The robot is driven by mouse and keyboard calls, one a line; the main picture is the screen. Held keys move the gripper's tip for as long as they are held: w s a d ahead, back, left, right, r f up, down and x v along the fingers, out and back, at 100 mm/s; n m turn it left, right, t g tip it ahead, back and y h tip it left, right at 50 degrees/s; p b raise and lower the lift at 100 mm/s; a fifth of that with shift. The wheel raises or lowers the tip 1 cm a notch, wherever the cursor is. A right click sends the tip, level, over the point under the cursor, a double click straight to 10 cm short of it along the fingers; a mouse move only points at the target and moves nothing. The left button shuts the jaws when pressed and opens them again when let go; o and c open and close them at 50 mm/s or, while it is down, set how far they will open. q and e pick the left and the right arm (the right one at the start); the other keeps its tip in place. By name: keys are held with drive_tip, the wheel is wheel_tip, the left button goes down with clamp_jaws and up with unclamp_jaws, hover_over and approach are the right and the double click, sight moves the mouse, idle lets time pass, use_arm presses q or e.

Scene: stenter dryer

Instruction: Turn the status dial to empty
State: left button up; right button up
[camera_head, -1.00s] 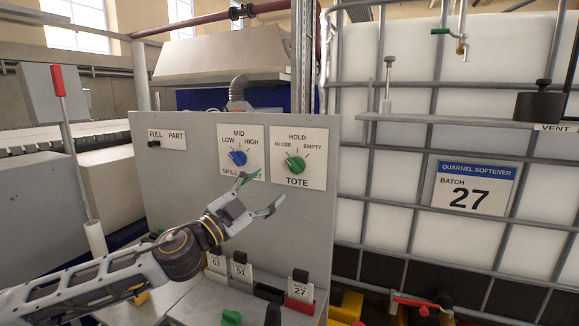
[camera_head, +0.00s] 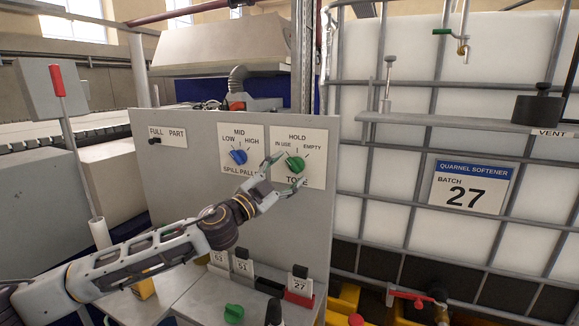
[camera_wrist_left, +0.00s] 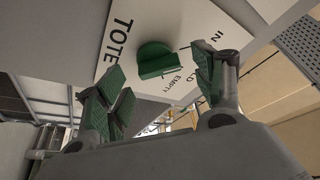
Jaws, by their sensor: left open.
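The green status dial (camera_head: 294,164) sits on a white TOTE plate marked HOLD, IN USE and EMPTY, on the upright grey panel. Its pointer is too small to read for certain. It also shows in the left wrist view (camera_wrist_left: 155,62), with the plate (camera_wrist_left: 220,38) behind it. My left gripper (camera_head: 284,175) is open in front of the plate, its fingers spread on either side of the dial's front. In the left wrist view the dial lies ahead, between the open fingertips (camera_wrist_left: 162,72), and looks apart from them. My right gripper is not in view.
A blue SPILL PALLET dial (camera_head: 238,157) is left of the TOTE plate, and a FULL/PART slider (camera_head: 154,141) further left. Below are a shelf with cards, a red holder (camera_head: 299,298) and a green knob (camera_head: 233,313). A caged white tank (camera_head: 400,160) stands right.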

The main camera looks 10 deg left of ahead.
use_arm(q)
drive_tip(key=shift+x, duration=0.95)
drive_tip(key=shift+d, duration=0.1)
drive_tip(key=c, duration=1)
